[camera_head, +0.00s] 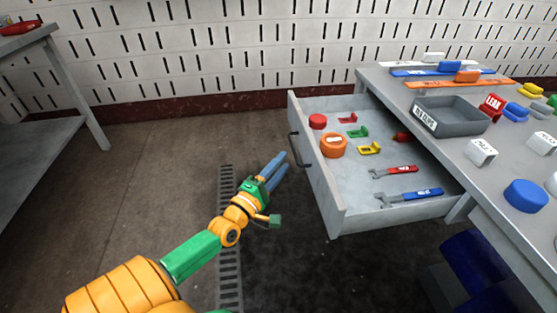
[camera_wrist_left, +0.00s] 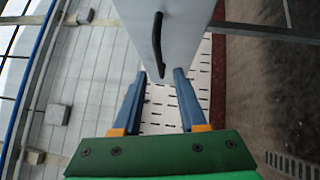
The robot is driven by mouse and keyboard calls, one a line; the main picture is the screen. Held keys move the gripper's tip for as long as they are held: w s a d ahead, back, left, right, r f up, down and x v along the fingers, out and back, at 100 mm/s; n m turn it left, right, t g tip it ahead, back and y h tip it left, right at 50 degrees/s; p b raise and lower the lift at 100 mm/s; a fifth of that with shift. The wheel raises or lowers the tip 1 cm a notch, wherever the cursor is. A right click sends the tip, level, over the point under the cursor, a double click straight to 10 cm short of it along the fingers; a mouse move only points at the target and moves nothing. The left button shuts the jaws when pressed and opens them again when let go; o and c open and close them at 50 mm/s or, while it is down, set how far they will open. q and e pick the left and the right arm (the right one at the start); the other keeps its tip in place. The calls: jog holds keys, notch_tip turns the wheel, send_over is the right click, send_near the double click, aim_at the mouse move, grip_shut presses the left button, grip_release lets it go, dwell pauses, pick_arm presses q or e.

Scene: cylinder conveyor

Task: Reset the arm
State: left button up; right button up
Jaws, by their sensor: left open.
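My left gripper (camera_head: 277,166) is open and empty in the head view, in front of the open drawer (camera_head: 337,190) and left of its front panel. Its two blue fingers stand apart, and it also shows in the left wrist view (camera_wrist_left: 154,82). The drawer's dark handle (camera_head: 300,150) lies close to the fingertips; in the left wrist view the handle (camera_wrist_left: 158,45) shows beyond and between them, with nothing held. The arm reaches in from the lower left. My right gripper is not in view.
The drawer holds an orange round container (camera_head: 333,146), a red one (camera_head: 318,121), wrenches (camera_head: 408,195) and small coloured parts. The workbench (camera_head: 455,155) carries a grey tray (camera_head: 450,128) and a blue cylinder (camera_head: 525,196). Another table (camera_head: 40,100) stands far left. Open floor lies between.

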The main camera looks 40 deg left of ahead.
pick_arm(q)
jog(key=shift+s+d+f, duration=0.1)
jog(key=shift+s+f, duration=0.05)
jog(key=shift+s, duration=0.85)
jog(key=shift+f, duration=0.1)
jog(key=s+d+f+m+g, duration=0.2)
jog(key=s+f+m+g, duration=0.25)
jog(key=f, duration=0.75)
jog(key=s+d+f+m+g, duration=0.1)
jog(key=s+f+m+g, duration=0.35)
jog(key=f, duration=0.75)
jog(key=s+d+f+m+g+h, duration=0.1)
jog(key=s+d+f+m+g, duration=0.4)
jog(key=s+f, duration=0.45)
jog(key=s+d+f+m+g, duration=0.25)
jog(key=s+f+m, duration=0.2)
jog(key=s, duration=0.35)
jog(key=s+d+f+m+g, duration=0.25)
jog(key=s+d+m, duration=0.2)
jog(key=s, duration=0.45)
notch_tip(320, 180, up, 19)
jog(key=w+p, duration=0.1)
jog(key=p, duration=1.9)
jog(key=shift+a+r+h, duration=0.2)
jog(key=shift+a+h, duration=0.2)
jog(key=shift+a, duration=0.05)
